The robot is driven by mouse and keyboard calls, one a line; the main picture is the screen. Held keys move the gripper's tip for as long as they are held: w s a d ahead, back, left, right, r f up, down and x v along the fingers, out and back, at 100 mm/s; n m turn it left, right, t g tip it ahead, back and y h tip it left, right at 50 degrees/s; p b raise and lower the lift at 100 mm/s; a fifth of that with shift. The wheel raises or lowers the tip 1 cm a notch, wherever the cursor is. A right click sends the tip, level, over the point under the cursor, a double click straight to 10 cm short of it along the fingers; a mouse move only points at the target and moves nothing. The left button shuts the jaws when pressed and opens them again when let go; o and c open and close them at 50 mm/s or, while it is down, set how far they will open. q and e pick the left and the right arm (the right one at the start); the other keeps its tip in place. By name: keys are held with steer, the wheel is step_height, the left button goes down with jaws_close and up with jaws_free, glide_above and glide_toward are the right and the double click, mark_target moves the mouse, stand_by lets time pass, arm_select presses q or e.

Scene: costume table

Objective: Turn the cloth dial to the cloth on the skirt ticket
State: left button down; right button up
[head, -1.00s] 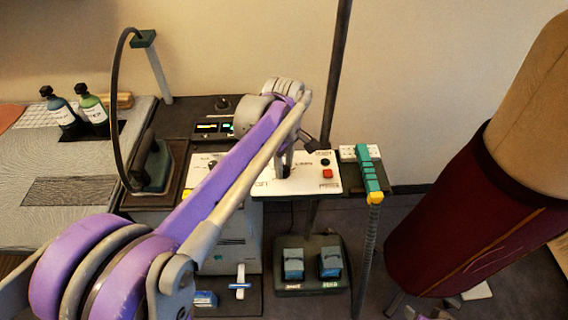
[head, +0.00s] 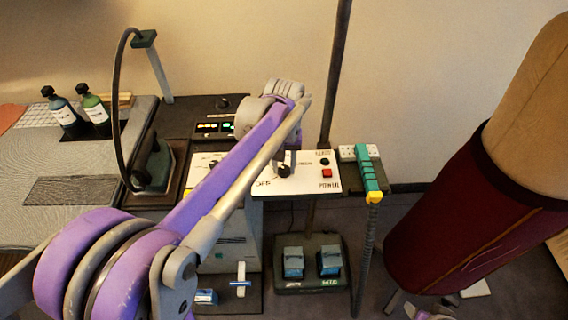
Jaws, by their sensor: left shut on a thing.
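The cloth dial (head: 283,172) is a dark round knob on a white panel (head: 312,185) in the middle of the head view. "OFF" is printed at its lower left; other small print around it is too blurred to read surely. My left gripper (head: 284,160) is over the dial, its jaws shut on it, and my purple and grey arm hides part of the panel. Which mark the dial points to is unclear. A dark red skirt (head: 440,220) is on a dress form at the right. I see no readable skirt ticket.
A dark upright pole (head: 335,80) rises behind. An iron (head: 154,170) and two bottles (head: 93,107) are at the left.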

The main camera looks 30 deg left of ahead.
mark_target(284, 168)
arm_select(q)
steer(key=m, duration=0.4)
steer(key=shift+m, duration=2.2)
steer(key=shift+c, duration=2.3)
jaws_free()
step_height(284, 168, up, 11)
steer(key=p, duration=0.1)
